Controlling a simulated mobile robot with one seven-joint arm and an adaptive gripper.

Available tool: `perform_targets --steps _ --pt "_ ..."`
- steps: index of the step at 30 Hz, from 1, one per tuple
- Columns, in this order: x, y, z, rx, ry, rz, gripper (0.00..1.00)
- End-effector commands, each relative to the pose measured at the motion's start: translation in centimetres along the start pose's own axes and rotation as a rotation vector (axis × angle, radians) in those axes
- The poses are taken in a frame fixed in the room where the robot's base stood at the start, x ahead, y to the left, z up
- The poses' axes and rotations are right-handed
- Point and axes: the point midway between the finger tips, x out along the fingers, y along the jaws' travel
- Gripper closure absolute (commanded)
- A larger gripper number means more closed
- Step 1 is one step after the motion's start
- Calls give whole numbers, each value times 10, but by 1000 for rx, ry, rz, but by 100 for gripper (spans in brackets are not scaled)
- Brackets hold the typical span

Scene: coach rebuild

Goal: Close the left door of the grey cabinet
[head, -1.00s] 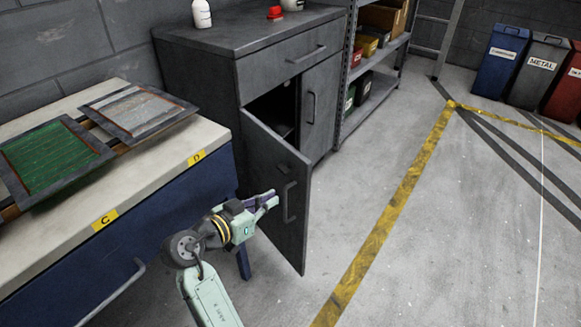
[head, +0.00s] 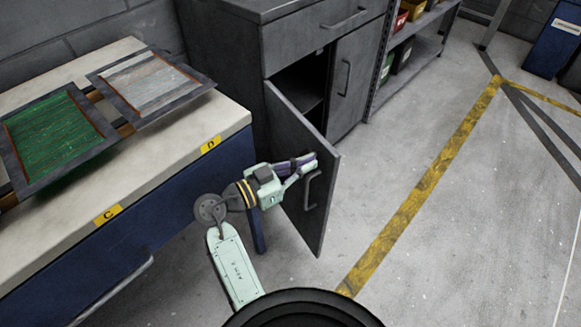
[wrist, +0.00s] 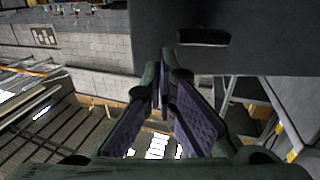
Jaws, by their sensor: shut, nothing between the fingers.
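The grey cabinet (head: 222,50) stands behind the workbench, with its left door (head: 290,135) swung well open toward me. The door's outer face and its bar handle (head: 312,190) show, and a dark gap opens into the cabinet behind it. My gripper (head: 312,160) is shut and empty, at the door's outer face just above the handle. I cannot tell whether it touches the door. In the wrist view the shut fingertips (wrist: 165,75) overlap the lower edge of a grey panel, likely the door (wrist: 260,45), with a dark handle (wrist: 204,37) on it.
A workbench (head: 190,165) with two framed panels stands at the left, close to my arm. The cabinet's right door (head: 355,85) and its drawer (head: 320,35) are shut. Shelving (head: 425,45) stands to the right. The floor right of the open door is clear, with a yellow line (head: 425,185).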

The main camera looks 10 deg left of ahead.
Motion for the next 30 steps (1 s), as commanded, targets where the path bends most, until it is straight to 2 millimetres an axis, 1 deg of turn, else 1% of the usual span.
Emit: perform_targets --steps 1,3,6,10,19,23,26,29,30 --pt "8 1 -2 -1 -1 2 100" --pt "16 0 -1 -1 0 3 100" --pt "24 0 0 -1 -1 0 100" --pt "28 0 0 -1 -1 0 100" --pt "28 0 0 0 -1 -1 100" --pt "33 1 1 0 0 -9 100" --pt "44 2 1 1 0 -30 100" --pt "62 3 2 -1 0 -64 100" --pt "70 3 1 1 1 -83 100"
